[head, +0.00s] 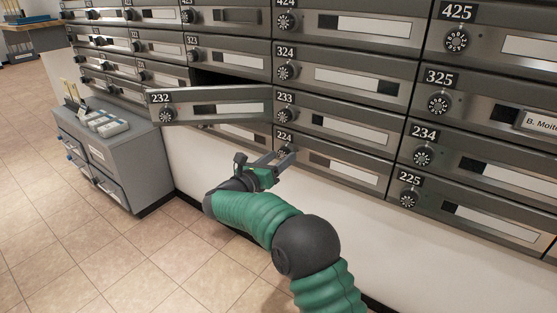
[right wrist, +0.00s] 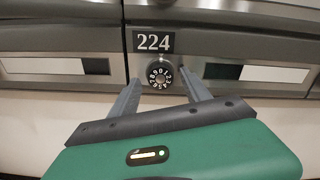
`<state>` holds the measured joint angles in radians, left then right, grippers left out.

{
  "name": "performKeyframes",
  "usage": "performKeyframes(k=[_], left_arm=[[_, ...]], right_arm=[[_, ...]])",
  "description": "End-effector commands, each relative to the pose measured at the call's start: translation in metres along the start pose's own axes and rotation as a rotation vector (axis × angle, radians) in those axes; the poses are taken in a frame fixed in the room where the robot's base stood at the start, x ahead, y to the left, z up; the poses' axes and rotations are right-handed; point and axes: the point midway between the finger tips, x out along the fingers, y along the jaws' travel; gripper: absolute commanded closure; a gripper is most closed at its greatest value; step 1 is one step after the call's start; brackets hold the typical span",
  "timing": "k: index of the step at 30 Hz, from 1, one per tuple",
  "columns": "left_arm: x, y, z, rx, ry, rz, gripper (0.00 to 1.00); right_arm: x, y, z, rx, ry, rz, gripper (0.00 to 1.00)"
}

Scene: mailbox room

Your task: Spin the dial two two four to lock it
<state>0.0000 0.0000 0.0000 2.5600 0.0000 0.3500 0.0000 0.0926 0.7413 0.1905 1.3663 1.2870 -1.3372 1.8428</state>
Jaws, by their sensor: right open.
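Mailbox 224 (head: 333,166) is in the bottom row in the head view, its door flush with its neighbours. Its number plate (right wrist: 153,42) reads 224 in the right wrist view. Its round dial (right wrist: 160,74) is black with white digits and sits just below the plate. My right gripper (right wrist: 160,92) is open, with one finger on each side of the dial in that view; I cannot tell whether either touches it. In the head view my right gripper (head: 268,165) is at the left end of box 224 and partly covers the dial. My left gripper is not in view.
The door of box 232 (head: 209,104) hangs open, sticking out up and left of my right gripper. Box 233 (head: 332,124) is directly above 224. A grey cabinet (head: 105,150) with items on top stands at left. The tiled floor (head: 110,255) is clear.

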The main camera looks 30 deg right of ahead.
Motion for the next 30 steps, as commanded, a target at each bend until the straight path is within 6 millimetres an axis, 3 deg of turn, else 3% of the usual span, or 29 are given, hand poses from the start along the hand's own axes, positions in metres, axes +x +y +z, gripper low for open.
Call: performKeyframes(k=[5, 15, 21, 30], left_arm=[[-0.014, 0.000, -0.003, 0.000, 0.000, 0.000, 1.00], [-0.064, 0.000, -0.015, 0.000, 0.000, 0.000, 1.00], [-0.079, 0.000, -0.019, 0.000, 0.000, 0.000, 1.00], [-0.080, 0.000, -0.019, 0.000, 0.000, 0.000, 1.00]], right_arm=[[-0.018, 0.000, 0.005, -0.001, 0.000, 0.003, 0.44], [-0.116, 0.000, 0.007, -0.004, 0.000, 0.006, 0.44], [-0.157, 0.001, 0.002, -0.003, 0.001, 0.004, 0.44], [-0.169, 0.001, -0.002, -0.001, 0.001, 0.001, 0.44]])
